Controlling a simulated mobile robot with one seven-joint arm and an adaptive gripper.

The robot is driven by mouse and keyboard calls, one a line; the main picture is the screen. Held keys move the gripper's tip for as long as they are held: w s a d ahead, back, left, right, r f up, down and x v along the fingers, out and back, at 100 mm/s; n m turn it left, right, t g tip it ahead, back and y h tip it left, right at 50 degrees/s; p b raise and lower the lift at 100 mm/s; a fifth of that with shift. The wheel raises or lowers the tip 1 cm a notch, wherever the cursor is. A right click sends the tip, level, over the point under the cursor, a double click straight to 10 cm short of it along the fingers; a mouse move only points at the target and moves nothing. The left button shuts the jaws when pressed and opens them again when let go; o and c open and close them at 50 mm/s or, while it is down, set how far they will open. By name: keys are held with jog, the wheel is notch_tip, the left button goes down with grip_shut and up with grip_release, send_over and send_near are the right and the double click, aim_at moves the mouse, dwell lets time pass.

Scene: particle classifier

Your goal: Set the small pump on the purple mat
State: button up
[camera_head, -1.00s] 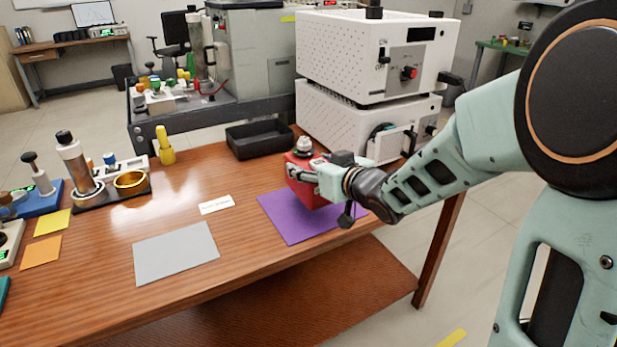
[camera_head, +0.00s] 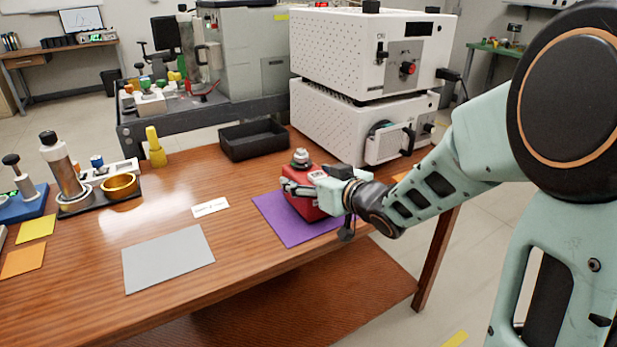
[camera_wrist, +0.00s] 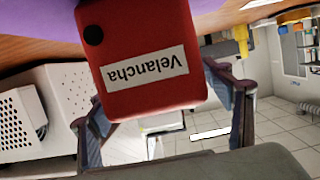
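The small pump (camera_head: 305,200) is a red box with a silver knob on top. It is upright over the back right part of the purple mat (camera_head: 283,228), on or just above it; I cannot tell whether its base touches. My gripper (camera_head: 314,190) reaches in from the right, with a finger along each side of the pump, and looks shut on it. In the wrist view the red pump (camera_wrist: 140,30) shows its "Velancha" label upside down between the two fingers (camera_wrist: 160,105). Part of the mat is hidden by the pump and gripper.
A grey mat (camera_head: 168,262) and a white label card (camera_head: 210,207) lie to the left. A black tray (camera_head: 253,141) and stacked white machines (camera_head: 345,120) stand behind. A yellow bottle (camera_head: 155,148) stands back left. The wooden table (camera_head: 235,275) is clear in front.

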jog(key=shift+s+r, duration=0.1)
jog(key=shift+r, duration=0.15)
jog(key=p+v, duration=0.4)
jog(key=v, duration=0.7)
jog(key=shift+s+d, duration=0.25)
jog(key=shift+s, duration=0.05)
jog(key=shift+r+p, duration=0.15)
jog(key=shift+p, duration=0.15)
